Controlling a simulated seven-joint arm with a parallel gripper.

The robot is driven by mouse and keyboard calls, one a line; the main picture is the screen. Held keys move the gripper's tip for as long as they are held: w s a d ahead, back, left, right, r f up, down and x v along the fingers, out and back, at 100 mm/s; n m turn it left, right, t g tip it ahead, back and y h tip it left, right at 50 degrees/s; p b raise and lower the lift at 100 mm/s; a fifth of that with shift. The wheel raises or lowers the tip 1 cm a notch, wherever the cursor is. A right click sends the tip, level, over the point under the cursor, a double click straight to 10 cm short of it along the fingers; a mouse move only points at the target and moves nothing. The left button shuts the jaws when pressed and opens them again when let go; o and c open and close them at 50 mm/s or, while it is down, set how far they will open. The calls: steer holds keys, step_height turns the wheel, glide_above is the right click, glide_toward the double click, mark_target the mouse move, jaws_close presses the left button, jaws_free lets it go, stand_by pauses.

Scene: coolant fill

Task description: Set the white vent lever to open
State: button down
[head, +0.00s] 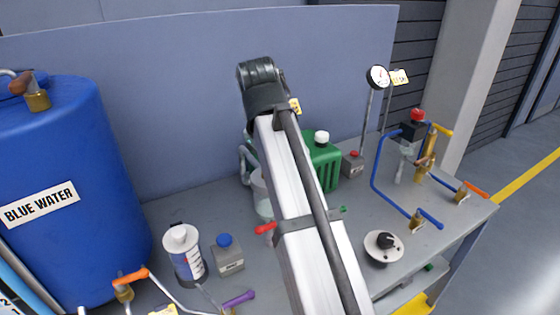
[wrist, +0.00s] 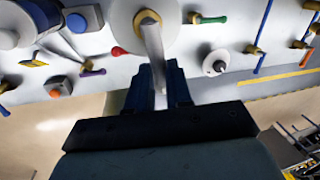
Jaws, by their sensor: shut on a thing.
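The white vent lever (wrist: 154,45) shows in the wrist view as a pale bar running down from a brass fitting (wrist: 147,18) to my gripper (wrist: 159,82). My gripper's two dark fingers are shut on the lever's lower end, one on each side. The fitting sits in front of a round white vessel top (wrist: 122,14). In the head view my arm covers the middle of the bench, and neither the lever nor my gripper can be seen there.
A red handle (wrist: 118,51) and a green handle (wrist: 193,18) flank the lever. A purple handle (wrist: 92,71) is left, a black knob (wrist: 219,66) right. In the head view a blue barrel (head: 75,240) stands left, a green canister (head: 325,165) behind my arm, and blue pipes (head: 376,175) right.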

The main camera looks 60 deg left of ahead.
steer(key=shift+s+m, duration=0.3)
steer(key=shift+m, duration=0.5)
steer(key=c, duration=1)
jaws_free()
steer(key=shift+c, duration=0.2)
